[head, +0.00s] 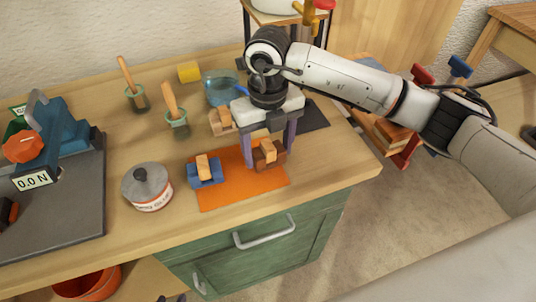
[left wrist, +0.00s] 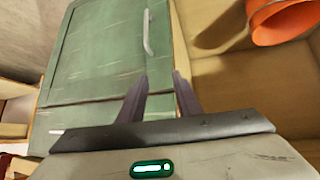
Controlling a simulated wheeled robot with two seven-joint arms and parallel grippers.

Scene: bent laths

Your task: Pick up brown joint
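The brown joint (head: 268,156), a brown block with a lighter wooden piece on top, sits on the right part of the orange mat (head: 222,192). My right gripper (head: 269,155) points down over it, one finger on each side. The fingers look apart and wider than the joint; whether they touch it is hard to see. My left gripper (left wrist: 161,76) is open and empty in the left wrist view, facing the green cabinet front. Only its fingertips (head: 171,298) show at the bottom edge of the head view.
A blue joint (head: 205,172) stands just left of the brown one; a tan joint (head: 221,121) is behind. A grey-lidded tin (head: 148,187) and two brush pots are to the left. An orange bucket (left wrist: 284,22) is below the counter.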

